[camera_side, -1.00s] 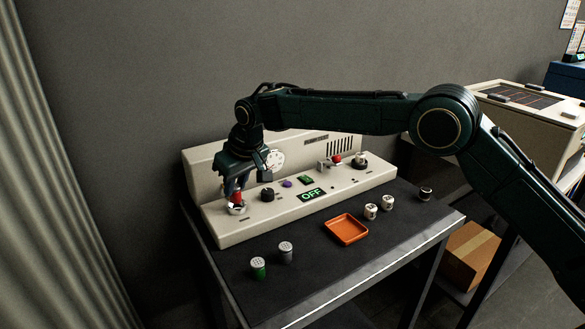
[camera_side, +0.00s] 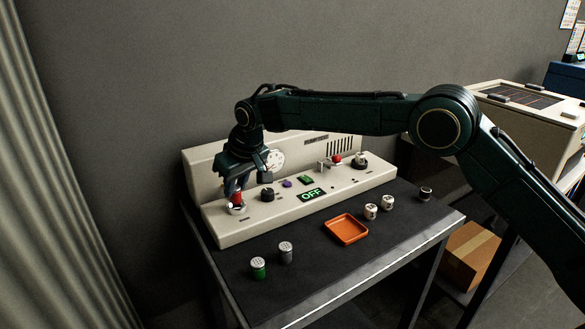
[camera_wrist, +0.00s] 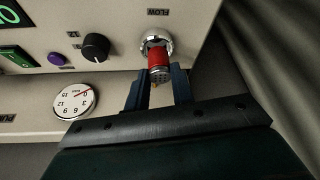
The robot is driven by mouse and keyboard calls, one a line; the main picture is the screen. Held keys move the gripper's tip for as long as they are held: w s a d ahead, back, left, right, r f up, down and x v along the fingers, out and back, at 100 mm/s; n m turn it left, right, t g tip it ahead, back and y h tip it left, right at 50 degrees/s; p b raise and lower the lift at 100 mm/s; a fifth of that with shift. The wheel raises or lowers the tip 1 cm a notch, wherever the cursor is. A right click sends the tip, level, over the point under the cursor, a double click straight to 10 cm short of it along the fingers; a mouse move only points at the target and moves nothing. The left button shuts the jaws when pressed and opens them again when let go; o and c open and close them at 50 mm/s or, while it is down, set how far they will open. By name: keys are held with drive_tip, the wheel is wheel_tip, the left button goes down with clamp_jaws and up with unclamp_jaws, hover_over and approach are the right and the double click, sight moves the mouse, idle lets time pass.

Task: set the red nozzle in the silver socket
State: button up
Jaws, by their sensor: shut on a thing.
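The red nozzle (camera_side: 236,198) is between the fingers of my gripper (camera_side: 234,190) at the left end of the machine. The silver socket (camera_side: 236,209) is directly below it. In the wrist view my gripper (camera_wrist: 160,88) is shut on the red nozzle (camera_wrist: 158,59), whose far end is at the silver socket (camera_wrist: 155,43) under the FLOW label. The nozzle overlaps the socket opening; how deep it sits I cannot tell. The socket's ring shows around the nozzle's end.
A black knob (camera_wrist: 95,47), a purple button (camera_wrist: 56,59) and a round dial (camera_wrist: 74,101) are close beside the socket. A green canister (camera_side: 258,268), a grey canister (camera_side: 285,252), an orange tray (camera_side: 346,229) and white cups (camera_side: 379,207) stand on the dark table. The panel reads OFF.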

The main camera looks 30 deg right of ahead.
drive_tip(key=shift+f, duration=1)
idle(1.6)
drive_tip(key=o, duration=1.5)
drive_tip(key=shift+c, duration=0.2)
drive_tip(key=shift+r, duration=4.1)
